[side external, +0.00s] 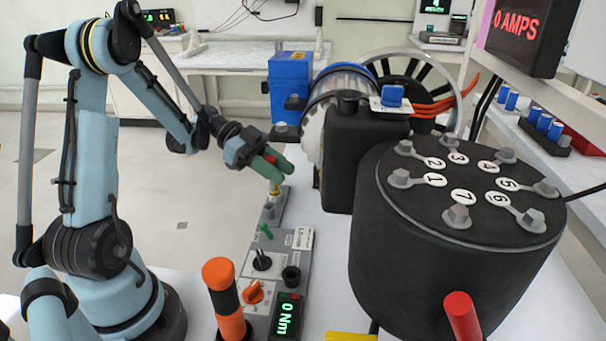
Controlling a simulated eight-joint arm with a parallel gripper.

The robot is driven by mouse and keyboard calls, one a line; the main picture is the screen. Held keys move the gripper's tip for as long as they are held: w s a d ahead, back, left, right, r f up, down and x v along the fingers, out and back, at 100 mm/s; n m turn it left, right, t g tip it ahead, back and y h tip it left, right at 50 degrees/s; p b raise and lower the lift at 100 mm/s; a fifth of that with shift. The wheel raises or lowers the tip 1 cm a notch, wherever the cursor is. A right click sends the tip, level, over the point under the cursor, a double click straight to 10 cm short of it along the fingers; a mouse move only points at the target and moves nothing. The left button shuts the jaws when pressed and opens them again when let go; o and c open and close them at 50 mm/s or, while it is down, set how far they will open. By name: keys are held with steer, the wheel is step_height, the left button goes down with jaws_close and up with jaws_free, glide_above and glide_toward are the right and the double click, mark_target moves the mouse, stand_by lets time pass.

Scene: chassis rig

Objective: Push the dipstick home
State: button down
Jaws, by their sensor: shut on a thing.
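My gripper (277,168), with green fingers, is at the far end of the grey control panel, left of the black tank. It is shut on what looks like the dipstick (275,189), whose yellow part shows just below the fingers. A bit of red shows between the fingers. The dipstick stands roughly upright above a grey fitting (269,210) at the panel's far end. The fingers hide its top, and how deep it sits cannot be told.
The grey panel (250,270) carries a green lever, knobs and a "0 Nm" display (286,316). An orange-and-black handle (225,300) stands at its near left. The black tank (350,160) and the big black drum with numbered bolts (455,240) stand to the right.

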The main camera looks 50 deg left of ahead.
steer(key=shift+s+a+r+g, duration=0.1)
steer(key=shift+s+r+g, duration=0.2)
steer(key=shift+s+r, duration=0.15)
steer(key=shift+m, duration=0.3)
steer(key=shift+f, duration=0.1)
glide_above(270, 211)
steer(key=w, duration=0.1)
steer(key=shift+f, duration=2.1)
steer(key=shift+d+f, duration=0.2)
steer(key=shift+f, duration=1.6)
steer(key=c, duration=0.8)
jaws_free()
steer(key=shift+o, duration=0.2)
steer(key=shift+a, duration=0.1)
